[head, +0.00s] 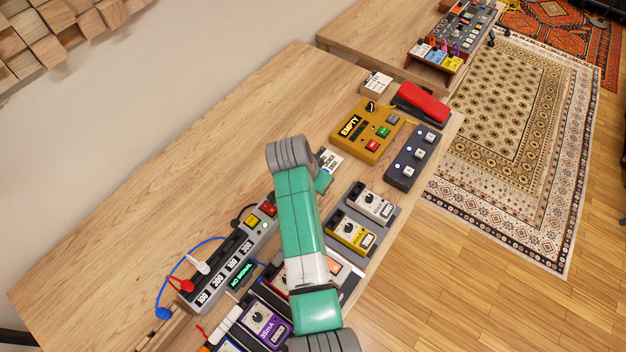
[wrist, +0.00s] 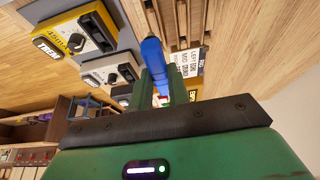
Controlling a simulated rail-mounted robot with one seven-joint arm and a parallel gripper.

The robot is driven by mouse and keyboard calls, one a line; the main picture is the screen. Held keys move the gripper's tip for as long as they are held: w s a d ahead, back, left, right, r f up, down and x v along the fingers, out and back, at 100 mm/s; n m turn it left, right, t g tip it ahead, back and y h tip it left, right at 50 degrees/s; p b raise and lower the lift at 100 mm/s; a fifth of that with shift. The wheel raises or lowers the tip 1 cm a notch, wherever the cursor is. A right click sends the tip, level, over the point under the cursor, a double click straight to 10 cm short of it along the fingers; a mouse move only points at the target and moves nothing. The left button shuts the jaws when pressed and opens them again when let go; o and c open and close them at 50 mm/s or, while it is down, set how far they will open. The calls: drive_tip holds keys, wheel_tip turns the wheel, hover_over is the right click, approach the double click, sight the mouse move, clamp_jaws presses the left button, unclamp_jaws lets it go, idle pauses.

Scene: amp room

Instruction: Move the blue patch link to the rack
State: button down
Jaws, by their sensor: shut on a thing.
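In the wrist view my gripper (wrist: 163,94) is shut on a blue, elongated piece, apparently the blue patch link (wrist: 152,54). It sticks out beyond the green fingers. In the head view my arm mostly hides my gripper (head: 324,181), which is beside a white label card (head: 331,160) on the near table; the held link cannot be made out there. A small brown stand with white, blue and yellow labels and coloured plugs, likely the rack (head: 434,57), is on the far table. A similar brown stand (wrist: 72,104) shows at lower left in the wrist view.
A mustard EMPTY box (head: 366,131), a dark switch box (head: 412,157) and a red pedal (head: 423,102) stand between my gripper and the far table. White and yellow pedals (head: 351,232) lie right of my arm. The back of the near table is bare.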

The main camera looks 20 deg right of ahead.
wheel_tip(320, 180, down, 5)
drive_tip(key=b, duration=0.3)
drive_tip(key=shift+f+b, duration=0.1)
drive_tip(key=shift+b, duration=0.25)
drive_tip(key=shift+f, duration=0.25)
drive_tip(key=shift+f, duration=0.15)
idle(0.9)
drive_tip(key=shift+f, duration=0.45)
drive_tip(key=shift+f, duration=0.35)
idle(0.8)
drive_tip(key=c, duration=0.9)
unclamp_jaws()
drive_tip(key=shift+o, duration=0.2)
